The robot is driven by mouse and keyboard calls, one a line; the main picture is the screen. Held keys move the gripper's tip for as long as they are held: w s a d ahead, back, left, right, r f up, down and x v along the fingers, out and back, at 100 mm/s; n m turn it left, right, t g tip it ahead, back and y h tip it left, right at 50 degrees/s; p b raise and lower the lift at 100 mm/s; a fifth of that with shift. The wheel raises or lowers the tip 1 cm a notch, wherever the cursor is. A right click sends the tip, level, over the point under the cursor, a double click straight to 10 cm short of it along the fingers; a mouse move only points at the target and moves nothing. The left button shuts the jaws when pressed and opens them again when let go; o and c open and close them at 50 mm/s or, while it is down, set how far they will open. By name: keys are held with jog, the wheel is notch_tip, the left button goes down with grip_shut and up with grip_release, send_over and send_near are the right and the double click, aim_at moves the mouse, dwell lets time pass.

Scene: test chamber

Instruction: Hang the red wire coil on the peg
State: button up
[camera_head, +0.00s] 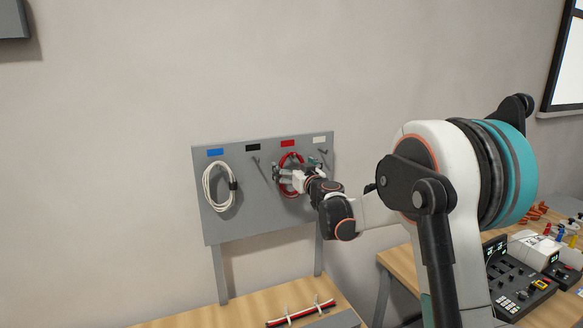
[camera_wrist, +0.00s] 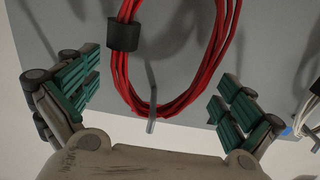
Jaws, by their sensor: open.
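The red wire coil (camera_head: 282,162) is at the grey board, below the red label. In the wrist view the coil (camera_wrist: 119,80) is a bundle of red loops with a black band (camera_wrist: 123,37). A grey peg (camera_wrist: 151,80) stands inside its loop, and its bent tip crosses in front of the strands, so the coil appears to be around the peg. My gripper (camera_head: 285,178) is at the coil in the head view and covers part of it. In the wrist view its green-padded fingers (camera_wrist: 157,85) are spread wide, one each side of the coil, apart from it.
The grey board (camera_head: 222,226) stands against the wall. A white coil (camera_head: 207,187) hangs at its left below the blue label (camera_head: 215,152). Bare pegs sit below the black label (camera_head: 253,147) and white label (camera_head: 319,140). A wooden table (camera_head: 250,307) stands in front, with another table (camera_head: 398,262) at right.

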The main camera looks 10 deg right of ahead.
jog(key=s+d+m+h+b, duration=0.2)
jog(key=s+d+h+b, duration=0.15)
jog(key=s, duration=0.65)
jog(key=s+d+m+h+b, duration=0.2)
jog(key=s+d+b, duration=0.25)
jog(key=s, duration=0.65)
jog(key=s+d+f+m+g+h+b, duration=0.1)
jog(key=s+f+g+h+b, duration=0.3)
jog(key=s+f, duration=0.45)
jog(key=s+a+f+n+g+y+b, duration=0.1)
jog(key=s+a+f+g+y+b, duration=0.2)
jog(key=s+f, duration=0.9)
jog(key=s+a+f+n+g+y+b, duration=0.1)
jog(key=s+a+f+g+y+b, duration=0.2)
jog(key=s+a+f+b, duration=0.2)
jog(key=s+f+b, duration=0.3)
jog(key=s+f, duration=0.4)
jog(key=s, duration=0.1)
jog(key=shift+a+f+n+g, duration=0.2)
jog(key=shift+a+n+g, duration=0.1)
jog(key=shift+a+n, duration=0.1)
